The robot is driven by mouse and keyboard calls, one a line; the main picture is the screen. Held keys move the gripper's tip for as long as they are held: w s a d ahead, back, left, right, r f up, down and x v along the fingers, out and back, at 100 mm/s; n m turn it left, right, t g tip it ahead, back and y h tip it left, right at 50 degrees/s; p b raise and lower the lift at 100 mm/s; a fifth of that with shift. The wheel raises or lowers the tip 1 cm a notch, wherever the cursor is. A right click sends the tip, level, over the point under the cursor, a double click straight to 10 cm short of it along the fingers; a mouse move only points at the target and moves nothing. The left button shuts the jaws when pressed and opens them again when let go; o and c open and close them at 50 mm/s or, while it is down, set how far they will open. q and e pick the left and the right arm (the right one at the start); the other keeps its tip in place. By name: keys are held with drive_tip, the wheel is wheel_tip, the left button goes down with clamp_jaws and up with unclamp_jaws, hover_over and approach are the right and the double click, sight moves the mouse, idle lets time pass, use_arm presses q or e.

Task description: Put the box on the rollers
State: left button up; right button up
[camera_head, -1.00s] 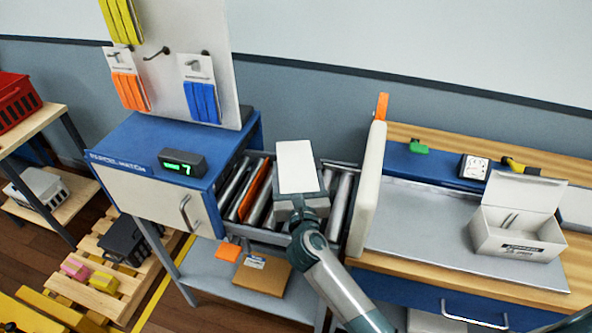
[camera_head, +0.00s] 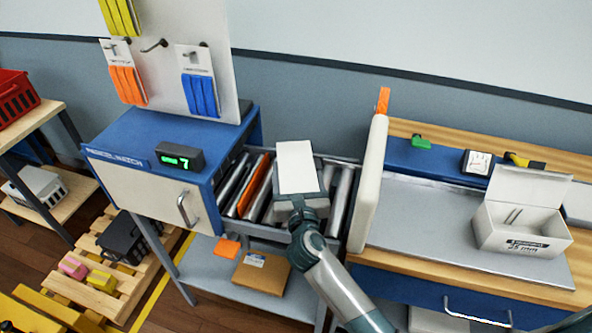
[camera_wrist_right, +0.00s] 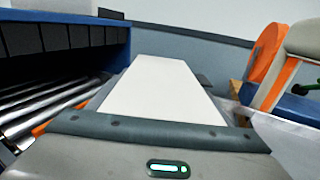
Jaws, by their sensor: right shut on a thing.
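My right gripper (camera_head: 298,205) is shut on a white box (camera_head: 296,166). The box is long, with a flat white top, and lies roughly level over the metal rollers (camera_head: 342,200) in a grey frame. It also shows in the wrist view (camera_wrist_right: 158,88), just beyond the dark edge of the gripper. Its underside is hidden, so I cannot tell whether it touches the rollers. More rollers show at the left in the wrist view (camera_wrist_right: 45,105). My left gripper is not in view.
A blue cabinet (camera_head: 150,190) with a green display (camera_head: 180,157) stands left of the rollers. A cream upright panel (camera_head: 368,185) stands close on the right. An open white carton (camera_head: 520,230) sits on the bench. A brown parcel (camera_head: 262,272) lies on the shelf below.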

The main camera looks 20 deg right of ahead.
use_arm(q)
drive_tip(key=shift+f, duration=0.1)
use_arm(e)
drive_tip(key=shift+f, duration=0.15)
drive_tip(key=o, duration=1.3)
drive_tip(key=shift+s, duration=0.1)
use_arm(q)
drive_tip(key=w+d+f+t+b, duration=0.1)
drive_tip(key=w+d+f+b, duration=0.1)
drive_tip(key=w+b, duration=0.2)
drive_tip(key=shift+w+f+t, duration=0.3)
drive_tip(key=shift+w+f, duration=0.1)
drive_tip(key=shift+w, duration=0.5)
use_arm(e)
drive_tip(key=shift+s+a, duration=0.6)
drive_tip(key=shift+s, duration=2.2)
drive_tip(key=shift+s+a, duration=0.55)
drive_tip(key=shift+s, duration=2.3)
drive_tip(key=shift+s+a, duration=0.6)
drive_tip(key=shift+s, duration=2.2)
use_arm(q)
drive_tip(key=shift+d, duration=0.1)
